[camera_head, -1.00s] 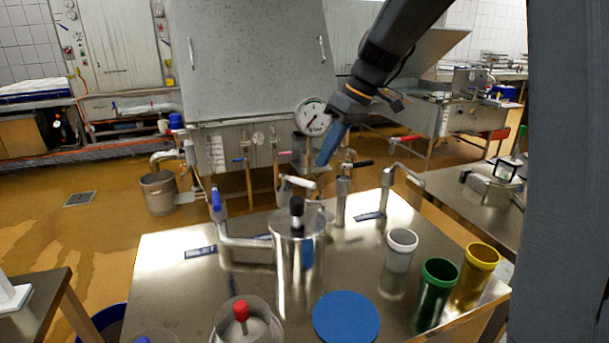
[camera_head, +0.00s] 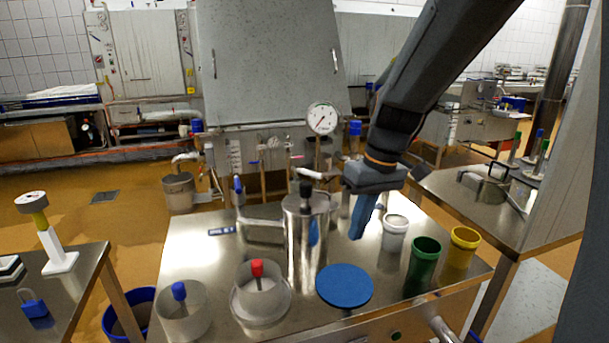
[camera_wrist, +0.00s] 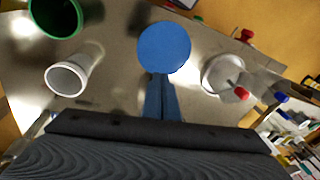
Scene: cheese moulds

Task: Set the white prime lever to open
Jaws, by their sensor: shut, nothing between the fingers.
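The white lever (camera_head: 312,174) shows in the head view as a short white handle behind the black knob of the steel cylinder (camera_head: 306,230). It slants slightly, with its right end lower. My gripper (camera_head: 358,234) is shut and empty, its blue fingers pointing down, to the right of the cylinder and the lever. In the wrist view, the blue fingers (camera_wrist: 158,78) are together, with the blue disc (camera_wrist: 164,47) beyond their tips. The white lever cannot be made out in the wrist view.
A pipe with a blue handle (camera_head: 238,185) stands left of the cylinder. White (camera_head: 396,230), green (camera_head: 423,265) and yellow (camera_head: 461,252) cups stand right of my gripper. A pressure gauge (camera_head: 322,118) rises behind.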

